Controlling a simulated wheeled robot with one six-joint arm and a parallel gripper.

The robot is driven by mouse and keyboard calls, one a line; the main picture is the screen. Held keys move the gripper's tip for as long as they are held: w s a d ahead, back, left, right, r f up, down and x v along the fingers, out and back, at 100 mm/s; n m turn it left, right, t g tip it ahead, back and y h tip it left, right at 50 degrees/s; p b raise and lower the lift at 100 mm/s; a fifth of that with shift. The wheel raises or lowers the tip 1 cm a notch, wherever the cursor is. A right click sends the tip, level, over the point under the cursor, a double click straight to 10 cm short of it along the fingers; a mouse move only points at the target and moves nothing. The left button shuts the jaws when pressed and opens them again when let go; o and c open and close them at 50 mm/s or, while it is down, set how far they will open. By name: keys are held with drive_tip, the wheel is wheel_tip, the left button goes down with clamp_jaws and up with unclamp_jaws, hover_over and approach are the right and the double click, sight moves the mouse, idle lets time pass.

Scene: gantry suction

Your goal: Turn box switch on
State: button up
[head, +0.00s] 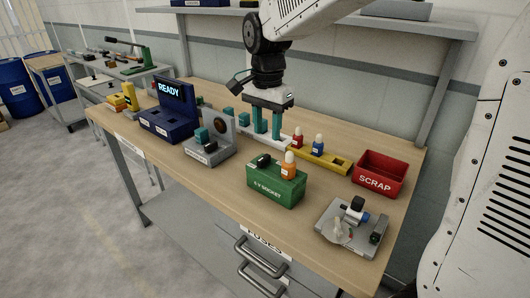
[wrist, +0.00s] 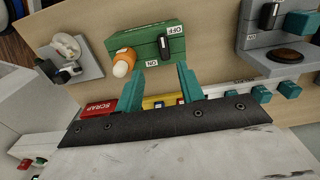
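The green box (head: 278,188) stands on the wooden bench, with a black switch (head: 263,160) and an orange fuse with a pale top (head: 289,166) on its top. In the wrist view the green box (wrist: 142,43) shows beyond my fingertips, with its black switch (wrist: 163,46) between an OFF label (wrist: 174,29) and an ON label (wrist: 152,62). I cannot tell for sure which way the switch is set. My gripper (head: 267,132) is open and empty, its teal fingers pointing down behind the green box, apart from it. It also shows in the wrist view (wrist: 159,72).
A grey device (head: 210,152) and a blue READY station (head: 165,125) stand left of the box. A yellow holder (head: 312,161) with red and blue fuses, a red SCRAP bin (head: 379,174) and a grey fixture (head: 350,228) are to its right. Bare bench lies in front.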

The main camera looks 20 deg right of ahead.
sight(264, 156)
drive_tip(key=shift+w+a+f, duration=0.15)
drive_tip(key=shift+w+f, duration=0.1)
drive_tip(key=shift+w, duration=0.1)
drive_tip(key=shift+f, duration=0.25)
wheel_tip(264, 156, down, 7)
drive_tip(key=shift+f, duration=0.1)
clamp_jaws()
